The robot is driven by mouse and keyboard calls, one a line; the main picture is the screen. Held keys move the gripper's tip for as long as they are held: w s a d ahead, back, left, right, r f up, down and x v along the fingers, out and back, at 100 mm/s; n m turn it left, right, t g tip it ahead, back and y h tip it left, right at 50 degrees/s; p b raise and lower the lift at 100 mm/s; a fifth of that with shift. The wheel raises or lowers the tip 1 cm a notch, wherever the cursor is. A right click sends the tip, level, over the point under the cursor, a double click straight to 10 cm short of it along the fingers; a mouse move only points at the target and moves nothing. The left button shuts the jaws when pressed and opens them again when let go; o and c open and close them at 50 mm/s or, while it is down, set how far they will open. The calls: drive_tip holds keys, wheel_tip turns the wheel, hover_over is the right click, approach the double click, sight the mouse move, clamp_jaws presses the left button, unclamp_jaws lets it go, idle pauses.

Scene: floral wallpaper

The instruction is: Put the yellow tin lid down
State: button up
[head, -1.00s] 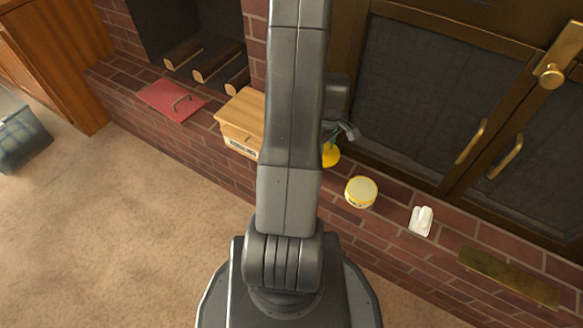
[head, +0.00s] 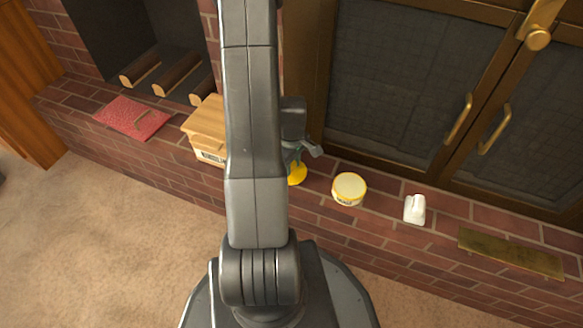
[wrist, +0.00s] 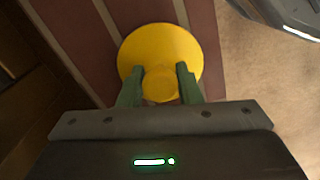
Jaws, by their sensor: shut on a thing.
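The yellow tin lid (head: 298,174) is a round disc with a small knob; part of it is hidden behind my arm in the head view. My gripper (head: 297,152) is above it. In the wrist view my green fingers (wrist: 158,74) are shut on the knob of the lid (wrist: 160,42). The lid is over the brick ledge; I cannot tell whether it touches the bricks.
The brick ledge (head: 385,222) carries a yellow-rimmed round tin (head: 349,188) right of the lid, a small white object (head: 415,209), a brass plate (head: 510,253), a wooden box (head: 207,130) and a red panel (head: 133,118). Dark glazed doors (head: 410,75) stand behind.

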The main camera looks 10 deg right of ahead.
drive_tip(key=shift+f, duration=0.4)
drive_tip(key=o, duration=1)
drive_tip(key=shift+c, duration=0.2)
wheel_tip(320, 180, up, 12)
drive_tip(key=p, duration=0.5)
drive_tip(key=shift+r, duration=0.15)
drive_tip(key=shift+f+b, duration=1.7)
drive_tip(key=shift+f, duration=2.65)
